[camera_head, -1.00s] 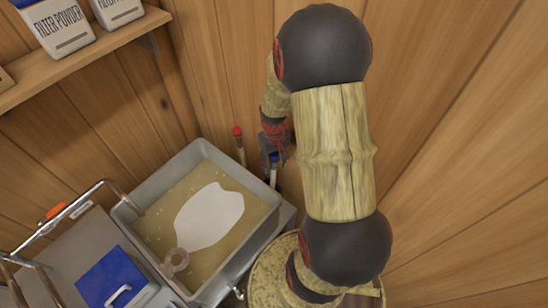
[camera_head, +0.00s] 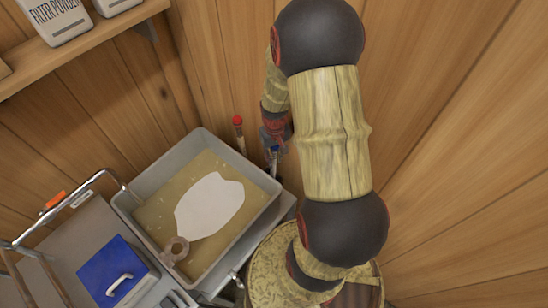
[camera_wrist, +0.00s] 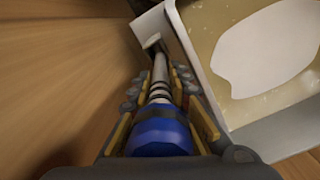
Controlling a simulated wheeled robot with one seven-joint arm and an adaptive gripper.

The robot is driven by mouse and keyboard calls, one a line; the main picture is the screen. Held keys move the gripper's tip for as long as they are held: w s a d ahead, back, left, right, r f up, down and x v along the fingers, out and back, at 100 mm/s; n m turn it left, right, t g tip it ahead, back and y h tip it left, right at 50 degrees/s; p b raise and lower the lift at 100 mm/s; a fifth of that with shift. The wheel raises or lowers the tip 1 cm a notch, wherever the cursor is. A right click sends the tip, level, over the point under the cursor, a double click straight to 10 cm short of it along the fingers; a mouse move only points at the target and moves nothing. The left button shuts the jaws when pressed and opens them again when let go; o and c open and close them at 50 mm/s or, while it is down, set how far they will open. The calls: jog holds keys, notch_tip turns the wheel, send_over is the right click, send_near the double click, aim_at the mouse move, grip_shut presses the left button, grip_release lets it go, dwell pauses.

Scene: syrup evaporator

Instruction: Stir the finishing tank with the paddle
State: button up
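The finishing tank (camera_head: 135,180) is a grey rectangular pan of brownish liquid at the centre left; its edge also shows in the wrist view (camera_wrist: 197,62). A flat white, paddle-like shape (camera_head: 209,203) lies in it, with a grey ring (camera_head: 177,248) at its lower-left end. My gripper (camera_head: 274,143) is just outside the tank's far right side. In the wrist view its fingers (camera_wrist: 162,88) straddle a pale rod with a blue end (camera_wrist: 158,133). The blue end also shows in the head view (camera_head: 274,150). I cannot tell whether the fingers press on it.
A red-topped stick (camera_head: 239,132) stands by the wall behind the tank. A blue-lidded box (camera_head: 112,270) and a metal rail (camera_head: 62,203) are at the lower left. A shelf (camera_head: 85,45) with filter powder containers is at the upper left. Wooden walls enclose the corner.

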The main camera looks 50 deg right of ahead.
grip_shut()
jog(key=shift+r, duration=0.1)
notch_tip(320, 180, up, 19)
jog(key=p, duration=1.3)
jog(key=shift+p, duration=0.35)
